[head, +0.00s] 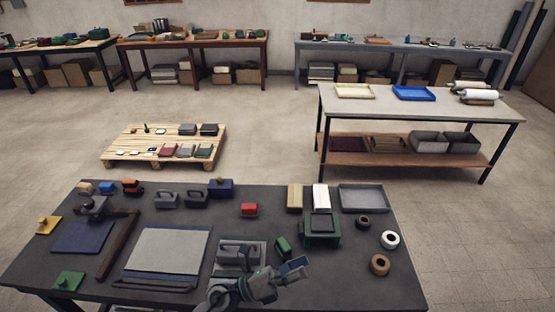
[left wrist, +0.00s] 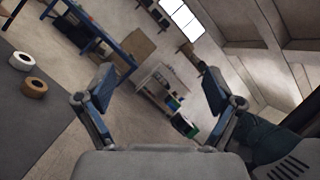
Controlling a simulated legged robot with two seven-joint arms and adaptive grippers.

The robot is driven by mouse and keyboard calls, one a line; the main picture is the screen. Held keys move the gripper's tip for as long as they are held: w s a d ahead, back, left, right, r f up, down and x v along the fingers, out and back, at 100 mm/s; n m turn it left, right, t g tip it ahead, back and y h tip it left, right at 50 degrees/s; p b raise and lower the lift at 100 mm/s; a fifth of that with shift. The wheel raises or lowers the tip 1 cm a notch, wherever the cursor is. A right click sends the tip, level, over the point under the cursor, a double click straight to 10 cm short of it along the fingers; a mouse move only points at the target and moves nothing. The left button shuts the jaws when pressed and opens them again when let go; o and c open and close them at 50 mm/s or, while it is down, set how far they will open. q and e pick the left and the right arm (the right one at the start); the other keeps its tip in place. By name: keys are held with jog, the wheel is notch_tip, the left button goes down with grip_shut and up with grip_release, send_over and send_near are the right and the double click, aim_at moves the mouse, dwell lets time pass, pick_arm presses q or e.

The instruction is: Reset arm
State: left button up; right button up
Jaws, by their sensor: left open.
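My left gripper (head: 288,268) is at the front edge of the dark work table (head: 335,270), near the bottom middle of the head view. In the left wrist view its two blue-grey fingers (left wrist: 158,78) stand wide apart with nothing between them. It points out over the room, with the floor and distant furniture beyond. A grey block-like tool (head: 238,253) on a light plate lies just behind the gripper, and a small green block (head: 283,246) lies close by. Whether the gripper touches the table is not clear. My right gripper is not in view.
A grey board (head: 168,250), a brown bar (head: 117,245) and a grey tray (head: 364,198) lie on the table. Tape rolls (head: 380,264) are at its right, also in the left wrist view (left wrist: 34,87). A pallet (head: 120,145) and side table (head: 420,105) stand behind, with open floor between.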

pick_arm(q)
jog(key=w+a+f+n+t+y, duration=0.1)
jog(key=w+a+n+t+y, duration=0.3)
jog(key=n+t, duration=0.5)
jog(key=w+a+n+t+y, duration=0.2)
jog(key=a+n+t+y, duration=0.35)
jog(key=n, duration=0.45)
jog(key=s+a+f+n+g+y, duration=0.1)
jog(key=a+f+n+g+y, duration=0.2)
jog(key=a+f+n+y, duration=1.15)
jog(key=s+a+f+n+g+h, duration=0.25)
jog(key=s+f+n+g, duration=0.35)
jog(key=s+f+g, duration=1.15)
jog(key=s+f+t, duration=0.2)
jog(key=s+f, duration=0.1)
jog(key=f, duration=0.8)
jog(key=s+f+t, duration=0.2)
jog(key=s+f, duration=0.1)
jog(key=f, duration=0.8)
jog(key=s+a+f, duration=0.1)
jog(key=s+f, duration=0.5)
jog(key=f, duration=0.3)
jog(key=s+a+f+g, duration=0.1)
jog(key=s+f, duration=0.5)
jog(key=f, duration=0.3)
jog(key=shift+s+f, duration=0.25)
jog(key=shift+s, duration=0.15)
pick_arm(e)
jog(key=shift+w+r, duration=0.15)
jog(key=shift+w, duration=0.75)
